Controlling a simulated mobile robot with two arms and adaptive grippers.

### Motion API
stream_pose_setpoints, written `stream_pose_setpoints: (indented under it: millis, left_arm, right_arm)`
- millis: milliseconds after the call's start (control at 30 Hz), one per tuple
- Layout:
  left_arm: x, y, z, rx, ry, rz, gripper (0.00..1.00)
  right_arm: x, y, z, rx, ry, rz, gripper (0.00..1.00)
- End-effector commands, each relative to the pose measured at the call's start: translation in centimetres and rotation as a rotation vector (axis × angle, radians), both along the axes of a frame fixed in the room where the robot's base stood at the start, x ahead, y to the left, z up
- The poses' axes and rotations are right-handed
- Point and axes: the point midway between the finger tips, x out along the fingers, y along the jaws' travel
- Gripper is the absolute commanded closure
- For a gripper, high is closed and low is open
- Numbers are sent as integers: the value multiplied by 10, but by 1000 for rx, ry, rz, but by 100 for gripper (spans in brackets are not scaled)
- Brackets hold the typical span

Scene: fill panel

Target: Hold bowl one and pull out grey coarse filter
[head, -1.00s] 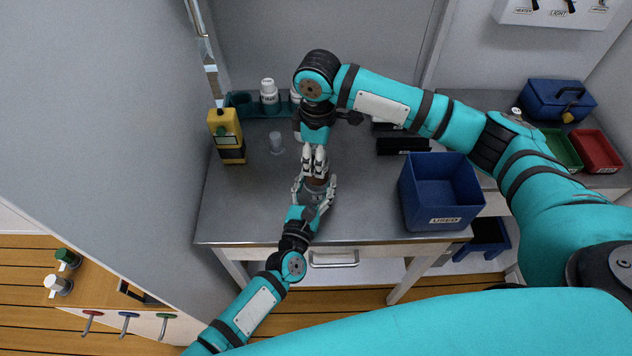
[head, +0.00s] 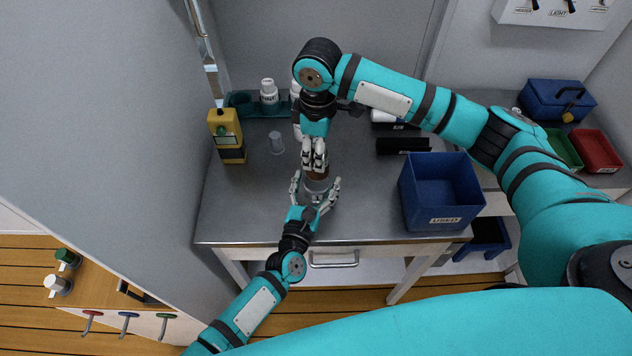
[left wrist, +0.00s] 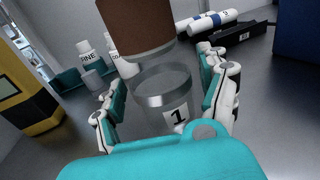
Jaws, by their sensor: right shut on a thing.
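Bowl one (left wrist: 160,90), a clear cup with a "1" label, stands on the steel bench between the fingers of my left gripper (head: 316,189). Those fingers (left wrist: 165,108) are spread, with gaps beside the bowl. A brown cylinder (left wrist: 135,28), apparently the coarse filter though not grey, is above the bowl; it also shows in the head view (head: 318,173). I cannot tell whether its lower end is clear of the bowl's rim. My right gripper (head: 314,164) is shut on its upper end from above.
A blue "USED" bin (head: 440,195) stands right of the bowl. A yellow meter (head: 227,135) and a small clear cup (head: 276,143) are to the left. A teal rack (head: 240,103) with white bottles (head: 269,95) is behind. A black holder (head: 403,146) lies at back right.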

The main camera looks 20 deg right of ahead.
Motion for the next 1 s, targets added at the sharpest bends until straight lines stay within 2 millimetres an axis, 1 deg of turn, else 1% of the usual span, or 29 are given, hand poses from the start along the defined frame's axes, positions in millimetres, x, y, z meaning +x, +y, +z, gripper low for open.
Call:
stream_pose_setpoints:
  millis: [267,367,467,800,900,1000]
  left_arm:
    - [0,0,1,-1,-1,0,16]
    - [-3,2,0,-1,0,0,16]
    - [-13,9,-1,0,1,0,16]
    - [-71,49,-1,1,2,0,16]
    - [-84,58,-1,2,1,1,16]
    - [-93,63,0,1,1,1,16]
  right_arm:
    - [0,0,0,0,0,0,87]
    - [0,0,0,0,0,0,87]
    - [0,0,0,0,0,0,87]
    - [0,0,0,0,0,0,87]
    - [0,0,0,0,0,0,87]
    - [0,0,0,0,0,0,87]
